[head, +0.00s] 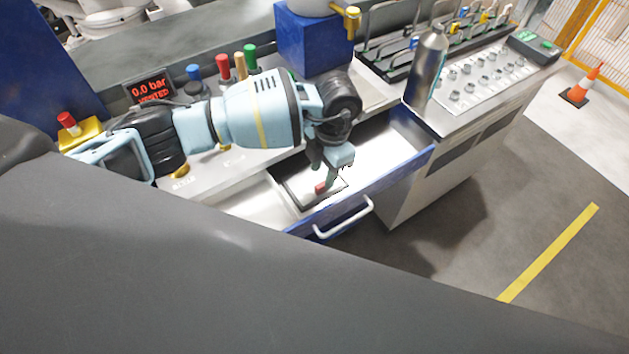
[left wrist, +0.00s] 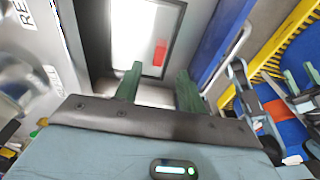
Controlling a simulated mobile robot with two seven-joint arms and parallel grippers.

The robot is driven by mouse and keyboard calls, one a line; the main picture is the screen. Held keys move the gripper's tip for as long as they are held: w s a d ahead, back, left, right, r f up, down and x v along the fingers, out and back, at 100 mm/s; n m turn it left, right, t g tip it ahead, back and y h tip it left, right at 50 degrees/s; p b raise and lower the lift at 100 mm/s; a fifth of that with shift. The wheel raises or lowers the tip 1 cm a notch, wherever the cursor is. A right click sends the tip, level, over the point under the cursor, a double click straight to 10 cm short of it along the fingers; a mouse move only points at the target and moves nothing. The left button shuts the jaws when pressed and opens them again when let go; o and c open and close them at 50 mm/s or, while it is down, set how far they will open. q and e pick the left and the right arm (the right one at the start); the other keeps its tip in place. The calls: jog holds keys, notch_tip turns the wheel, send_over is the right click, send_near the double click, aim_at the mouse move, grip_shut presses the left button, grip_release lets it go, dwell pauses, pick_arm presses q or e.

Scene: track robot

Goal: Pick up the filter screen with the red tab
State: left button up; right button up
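The filter screen (left wrist: 130,35) is a pale panel in a dark frame with a red tab (left wrist: 160,52). It lies inside the open drawer, and its red tab also shows in the head view (head: 320,188). My left gripper (left wrist: 158,88) is open and empty, its two green fingers apart. In the left wrist view the tab appears between and beyond the fingertips. In the head view the left gripper (head: 333,178) points down into the drawer and hides part of the screen. What looks like my right gripper (left wrist: 301,77) shows small at the right edge of the left wrist view, fingers apart.
The drawer's blue front (head: 400,176) with a white handle (head: 345,222) stands out from the bench. A grey bottle (head: 427,68) stands on the bench to the right. Colored knobs (head: 240,65) rise behind my left arm. An orange cone (head: 582,86) stands on the floor.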

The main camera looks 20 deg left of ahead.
aim_at(322, 184)
pick_arm(q)
notch_tip(322, 184, down, 5)
jog(key=shift+a+r, duration=0.1)
jog(key=shift+a, duration=0.05)
grip_shut()
